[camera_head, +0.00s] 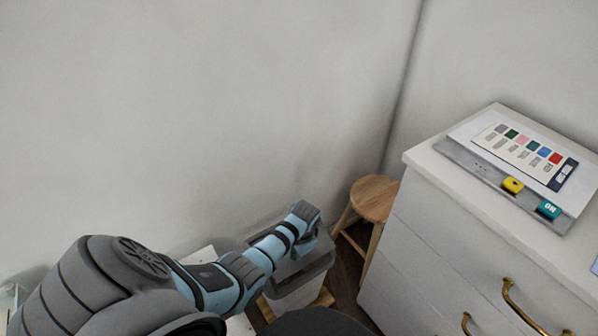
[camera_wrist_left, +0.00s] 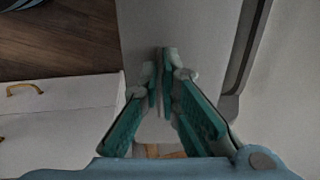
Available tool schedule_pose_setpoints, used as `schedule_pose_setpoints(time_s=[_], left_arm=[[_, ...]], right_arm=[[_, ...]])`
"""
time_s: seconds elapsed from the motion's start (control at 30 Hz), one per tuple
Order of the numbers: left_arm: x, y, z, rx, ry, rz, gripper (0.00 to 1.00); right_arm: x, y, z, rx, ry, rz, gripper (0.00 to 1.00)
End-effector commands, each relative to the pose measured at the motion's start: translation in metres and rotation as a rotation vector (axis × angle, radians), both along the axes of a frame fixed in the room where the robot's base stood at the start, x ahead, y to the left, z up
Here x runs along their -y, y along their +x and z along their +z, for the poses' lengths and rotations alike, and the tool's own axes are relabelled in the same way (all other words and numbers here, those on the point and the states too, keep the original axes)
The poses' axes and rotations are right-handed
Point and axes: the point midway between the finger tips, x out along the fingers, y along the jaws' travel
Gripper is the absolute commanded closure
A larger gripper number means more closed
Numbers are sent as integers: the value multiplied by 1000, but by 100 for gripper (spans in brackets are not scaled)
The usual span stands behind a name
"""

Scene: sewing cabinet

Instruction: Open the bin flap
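The bin (camera_head: 292,296) stands on the floor against the wall, with a pale body and a grey lid (camera_head: 318,268). My left arm reaches over it from the left. My left gripper (camera_head: 306,218) is above the lid, with its fingertips hidden in the head view. In the left wrist view the gripper (camera_wrist_left: 162,72) has its teal fingers converging until the tips almost meet, with nothing clearly held between them. A grey panel, apparently the bin's lid (camera_wrist_left: 205,35), lies beyond the tips. I cannot tell whether they touch it. My right gripper is not in view.
A round wooden stool (camera_head: 375,197) stands right of the bin, close to the wall corner. A white drawer cabinet (camera_head: 440,222) with brass handles fills the right. A board with a colour card (camera_head: 522,152) and two small blocks lies on it.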

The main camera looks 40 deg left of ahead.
Motion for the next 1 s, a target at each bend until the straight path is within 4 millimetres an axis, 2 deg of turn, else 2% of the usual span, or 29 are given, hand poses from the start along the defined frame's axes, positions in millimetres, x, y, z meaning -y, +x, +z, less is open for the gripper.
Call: schedule_pose_setpoints(time_s=[0.03,0.07,0.37,0.4,0.5,0.83,1.0], left_arm=[[-2,1,12,-3,-2,1,100],[-3,1,12,-2,-3,0,100],[-5,1,8,0,0,0,100],[-5,1,8,0,0,0,89],[-5,1,8,0,0,0,76],[-4,2,11,1,0,0,76],[0,1,38,5,0,-1,76]], right_arm=[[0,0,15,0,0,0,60],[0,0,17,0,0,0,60],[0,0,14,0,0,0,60],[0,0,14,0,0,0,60],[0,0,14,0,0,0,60],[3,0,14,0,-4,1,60],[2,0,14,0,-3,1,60]])
